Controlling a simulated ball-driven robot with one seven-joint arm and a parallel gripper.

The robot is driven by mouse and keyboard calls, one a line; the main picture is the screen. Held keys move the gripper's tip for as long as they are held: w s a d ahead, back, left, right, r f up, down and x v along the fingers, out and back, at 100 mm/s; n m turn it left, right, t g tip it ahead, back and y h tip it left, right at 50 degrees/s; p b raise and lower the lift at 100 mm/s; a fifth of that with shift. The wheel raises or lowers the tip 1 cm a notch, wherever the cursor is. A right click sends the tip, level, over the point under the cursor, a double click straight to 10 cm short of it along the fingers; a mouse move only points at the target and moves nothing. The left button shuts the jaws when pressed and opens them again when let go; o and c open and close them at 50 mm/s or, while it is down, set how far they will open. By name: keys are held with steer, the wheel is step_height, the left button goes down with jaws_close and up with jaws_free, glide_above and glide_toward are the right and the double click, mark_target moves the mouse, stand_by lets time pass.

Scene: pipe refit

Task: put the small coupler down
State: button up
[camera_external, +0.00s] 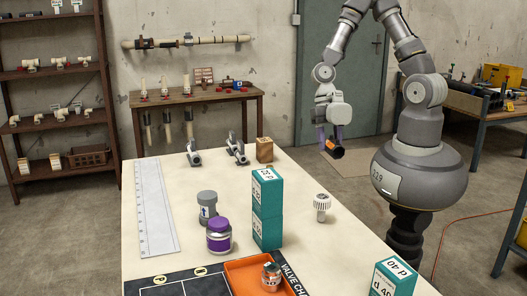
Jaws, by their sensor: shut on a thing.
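My gripper (332,140), with purplish fingers, points down and is shut on a short dark cylinder with an orange band, which looks like the small coupler (335,150). In the picture the coupler hangs in the air to the right of the white table's (295,184) far right edge, tilted and apart from the tabletop. Its exact height is hard to tell. The fingers partly cover it.
Teal boxes (268,215) stand stacked mid-table. A white ribbed cap (322,205) stands right of them, with bare tabletop around it. A wooden block (264,150), purple-lidded jar (219,237), grey fitting (207,208), orange tray (240,278) and another teal box (393,280) also occupy the table.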

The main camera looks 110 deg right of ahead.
steer(key=shift+n, duration=0.6)
steer(key=f, duration=0.3)
steer(key=s+a+f, duration=0.1)
steer(key=f, duration=0.5)
steer(key=shift+s+a+f, duration=0.2)
steer(key=shift+f, duration=0.2)
steer(key=w+d+b, duration=0.1)
steer(key=w, duration=0.4)
steer(key=w+d+f+b, duration=0.1)
steer(key=w, duration=0.4)
steer(key=w+b, duration=0.2)
steer(key=w, duration=0.2)
steer(key=shift+w+d+f, duration=0.3)
steer(key=shift+w+d, duration=0.1)
steer(key=shift+f+b, duration=0.85)
steer(key=shift+f, duration=0.75)
steer(key=shift+f, duration=0.15)
steer(key=o, duration=1.1)
steer(key=shift+c, duration=0.2)
